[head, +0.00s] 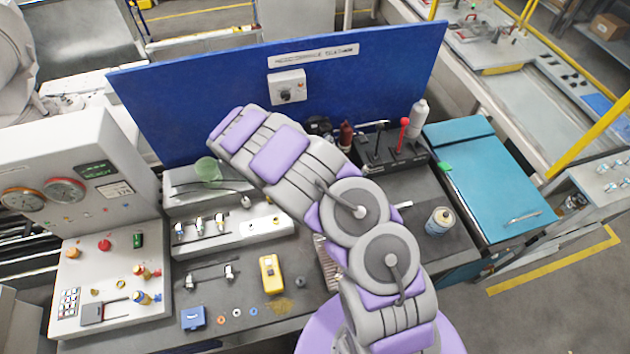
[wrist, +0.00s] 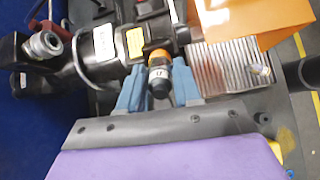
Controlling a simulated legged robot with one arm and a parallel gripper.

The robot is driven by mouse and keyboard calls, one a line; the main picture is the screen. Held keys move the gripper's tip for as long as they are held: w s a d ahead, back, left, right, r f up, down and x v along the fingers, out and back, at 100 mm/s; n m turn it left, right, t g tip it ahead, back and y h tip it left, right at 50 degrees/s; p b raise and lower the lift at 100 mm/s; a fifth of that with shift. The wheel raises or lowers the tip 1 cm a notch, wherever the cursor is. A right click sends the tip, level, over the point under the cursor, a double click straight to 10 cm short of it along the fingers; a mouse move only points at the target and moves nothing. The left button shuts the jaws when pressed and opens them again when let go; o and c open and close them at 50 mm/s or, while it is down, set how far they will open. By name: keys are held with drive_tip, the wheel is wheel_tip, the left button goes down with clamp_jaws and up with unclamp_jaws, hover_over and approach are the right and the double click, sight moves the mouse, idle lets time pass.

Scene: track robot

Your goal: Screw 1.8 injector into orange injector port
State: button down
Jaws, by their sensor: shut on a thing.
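In the wrist view, my gripper (wrist: 158,82) has its two blue fingers on either side of a dark, round injector (wrist: 160,84) with a small white label; the label's number is too small to read surely. An orange ring or collar (wrist: 159,57) sits at the injector's far end, against dark machinery. I cannot tell whether the ring belongs to the injector or is the orange port, nor whether the threads are engaged. In the head view, my arm reaches to the upper left over the bench, and my fingers are hidden.
The wrist view shows a black cylindrical body (wrist: 98,55), a ribbed metal block (wrist: 222,66) and an orange panel (wrist: 255,18) close by. In the head view, a fitting rack (head: 232,232), yellow meter (head: 271,274) and blue box (head: 193,318) occupy the bench.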

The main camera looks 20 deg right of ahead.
drive_tip(key=shift+f+m+b, duration=0.1)
drive_tip(key=shift+m+b, duration=0.8)
drive_tip(key=shift+b, duration=0.45)
drive_tip(key=c, duration=0.7)
unclamp_jaws()
drive_tip(key=b+v, duration=0.2)
drive_tip(key=v, duration=1.5)
drive_tip(key=shift+a, duration=0.2)
drive_tip(key=s+d+r+m+g+y+b, duration=0.2)
drive_tip(key=s+d+r+m+y+b, duration=0.1)
drive_tip(key=s+d+m+b, duration=0.85)
drive_tip(key=s+f+m+y+b, duration=0.1)
drive_tip(key=s+f+y+b, duration=0.1)
drive_tip(key=s, duration=0.6)
drive_tip(key=s+f+m+y+b, duration=0.1)
drive_tip(key=s+f+b, duration=0.3)
drive_tip(key=s, duration=0.5)
drive_tip(key=s+a+f+m+y+b, duration=0.1)
drive_tip(key=s+f+y+b, duration=0.2)
drive_tip(key=s, duration=0.5)
drive_tip(key=shift+s+f+m, duration=0.3)
drive_tip(key=shift+f+m, duration=0.05)
drive_tip(key=shift+f, duration=0.5)
